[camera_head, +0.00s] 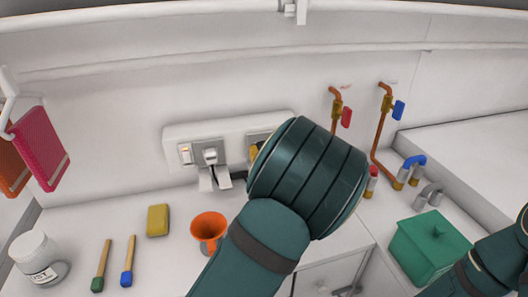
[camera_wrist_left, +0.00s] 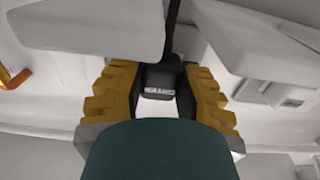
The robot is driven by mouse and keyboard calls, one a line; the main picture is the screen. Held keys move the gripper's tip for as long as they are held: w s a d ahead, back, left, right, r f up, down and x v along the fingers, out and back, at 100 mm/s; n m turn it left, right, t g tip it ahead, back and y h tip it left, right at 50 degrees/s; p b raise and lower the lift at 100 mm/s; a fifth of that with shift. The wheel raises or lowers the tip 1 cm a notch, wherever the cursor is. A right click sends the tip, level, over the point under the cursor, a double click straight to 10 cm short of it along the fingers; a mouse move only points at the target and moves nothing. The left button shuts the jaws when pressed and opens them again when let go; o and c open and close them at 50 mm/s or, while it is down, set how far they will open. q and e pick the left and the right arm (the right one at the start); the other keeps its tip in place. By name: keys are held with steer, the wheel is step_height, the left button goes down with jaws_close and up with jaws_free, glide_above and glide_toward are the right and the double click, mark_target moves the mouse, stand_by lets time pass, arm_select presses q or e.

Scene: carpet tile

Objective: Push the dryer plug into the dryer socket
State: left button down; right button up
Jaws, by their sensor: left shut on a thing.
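My left gripper (camera_wrist_left: 162,85) is shut on a black plug (camera_wrist_left: 158,78), its yellow fingers on either side of it. The plug carries a small pale label that I cannot read, and a black cable runs up from it. In the head view my large teal wrist covers nearly all of the gripper; only a bit of yellow finger (camera_head: 254,151) shows by the right part of the white socket panel (camera_head: 230,128). The dryer socket is not clearly visible behind the wrist. I cannot tell whether the plug touches it. My right gripper is out of view.
A pale plug (camera_head: 210,154) with a dark cord sits in the panel's left part, beside a switch (camera_head: 185,153). Pipes and a green box (camera_head: 432,247) are right.

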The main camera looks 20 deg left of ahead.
arm_select(q)
steer(key=shift+w+a, duration=0.1)
steer(key=shift+w, duration=0.05)
steer(key=c, duration=0.7)
jaws_free()
steer(key=shift+o, duration=0.2)
steer(key=v, duration=1.2)
steer(key=shift+r, duration=0.1)
